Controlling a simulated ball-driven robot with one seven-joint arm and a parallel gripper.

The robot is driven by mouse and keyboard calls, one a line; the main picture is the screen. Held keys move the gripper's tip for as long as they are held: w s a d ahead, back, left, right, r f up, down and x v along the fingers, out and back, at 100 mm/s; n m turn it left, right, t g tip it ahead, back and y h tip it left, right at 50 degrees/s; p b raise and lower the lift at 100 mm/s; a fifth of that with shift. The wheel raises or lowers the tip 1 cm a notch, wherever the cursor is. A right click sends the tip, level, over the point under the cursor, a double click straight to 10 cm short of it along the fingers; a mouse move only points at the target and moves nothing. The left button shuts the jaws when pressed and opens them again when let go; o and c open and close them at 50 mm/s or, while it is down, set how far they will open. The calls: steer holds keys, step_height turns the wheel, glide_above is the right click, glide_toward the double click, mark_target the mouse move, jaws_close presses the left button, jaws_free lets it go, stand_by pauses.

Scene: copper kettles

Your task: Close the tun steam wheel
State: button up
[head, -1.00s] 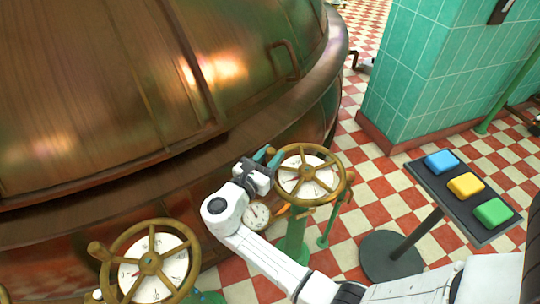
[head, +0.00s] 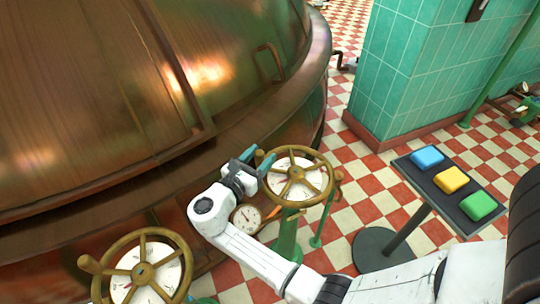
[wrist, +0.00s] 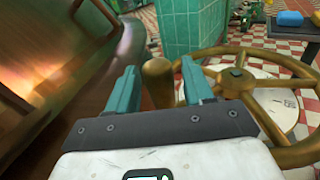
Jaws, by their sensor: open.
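A brass handwheel (head: 322,163) over a white dial stands on a green post beside the copper kettle in the head view. My gripper (head: 257,159) is at its left rim, with teal fingers apart. In the wrist view the same wheel (wrist: 232,52) fills the right side. Its upright brass handle knob (wrist: 158,84) stands between the open fingers of my gripper (wrist: 158,70), with gaps showing on both sides. A second brass handwheel (head: 145,238) with a side knob and white dial is at lower left. I cannot read which wheel serves the tun.
The large copper kettle (head: 100,90) fills the left. A small gauge (head: 246,217) sits below my gripper. A stand with blue, yellow and green buttons (head: 452,180) is at right, before a green tiled pillar (head: 390,80). Checkered floor lies open between.

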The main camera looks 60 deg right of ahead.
step_height(320, 180, up, 3)
steer(key=shift+f+p, duration=0.2)
steer(key=shift+p, duration=0.25)
steer(key=s+a+r+p, duration=0.4)
steer(key=s+r, duration=0.6)
steer(key=s, duration=0.3)
steer(key=shift+s+p, duration=0.2)
steer(key=shift+p, duration=0.55)
steer(key=shift+a, duration=0.1)
